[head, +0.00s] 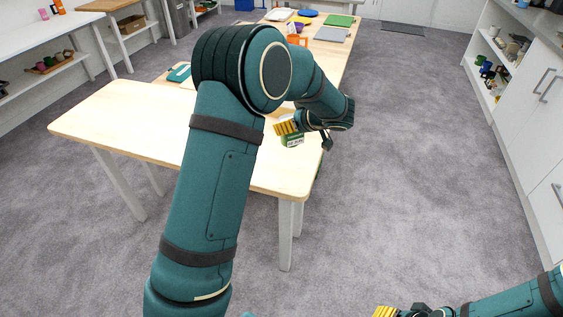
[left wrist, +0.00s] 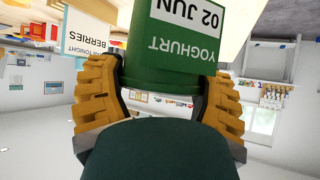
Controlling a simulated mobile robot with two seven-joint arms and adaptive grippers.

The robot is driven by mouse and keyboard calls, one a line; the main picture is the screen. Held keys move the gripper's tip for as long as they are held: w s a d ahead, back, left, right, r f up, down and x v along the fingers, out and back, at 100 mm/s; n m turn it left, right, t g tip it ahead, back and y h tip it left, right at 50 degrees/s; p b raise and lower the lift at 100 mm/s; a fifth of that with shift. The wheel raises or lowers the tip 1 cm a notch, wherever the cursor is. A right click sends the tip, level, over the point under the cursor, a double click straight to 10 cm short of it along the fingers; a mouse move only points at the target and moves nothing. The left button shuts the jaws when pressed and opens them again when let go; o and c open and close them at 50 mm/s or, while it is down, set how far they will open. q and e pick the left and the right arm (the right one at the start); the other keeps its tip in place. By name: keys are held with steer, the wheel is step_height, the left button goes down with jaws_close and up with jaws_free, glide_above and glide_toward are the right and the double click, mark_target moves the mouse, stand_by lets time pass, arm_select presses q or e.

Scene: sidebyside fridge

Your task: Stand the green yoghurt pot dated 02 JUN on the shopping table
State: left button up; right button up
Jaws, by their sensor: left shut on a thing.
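The green yoghurt pot (head: 292,141) shows low in my left gripper (head: 289,128), in front of the right end of the pale wooden table (head: 110,115) in the head view. In the left wrist view the pot (left wrist: 165,50) sits between the two yellow fingers, its label reading YOGHURT and 02 JUN upside down in the picture. My left gripper is shut on it. I cannot tell whether its base touches the table top. My right gripper (head: 398,312) is at the bottom edge of the head view, mostly cut off; its opening cannot be judged.
A card reading BERRIES (left wrist: 88,38) shows beside the pot in the left wrist view. A further table top holds a grey board (head: 331,34), a green board (head: 339,20) and an orange mug (head: 297,40). The near table's left part looks clear. White cabinets (head: 530,110) stand at right.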

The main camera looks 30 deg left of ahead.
mark_target(283, 119)
arm_select(q)
steer(key=a, duration=0.3)
steer(key=shift+s+n+g, duration=0.15)
steer(key=shift+n+g, duration=0.15)
steer(key=shift+a+f+b, duration=0.15)
steer(key=shift+f+b, duration=0.5)
steer(key=shift+f, duration=4.3)
steer(key=shift+f, duration=0.15)
steer(key=o, duration=1.3)
steer(key=shift+c, duration=0.2)
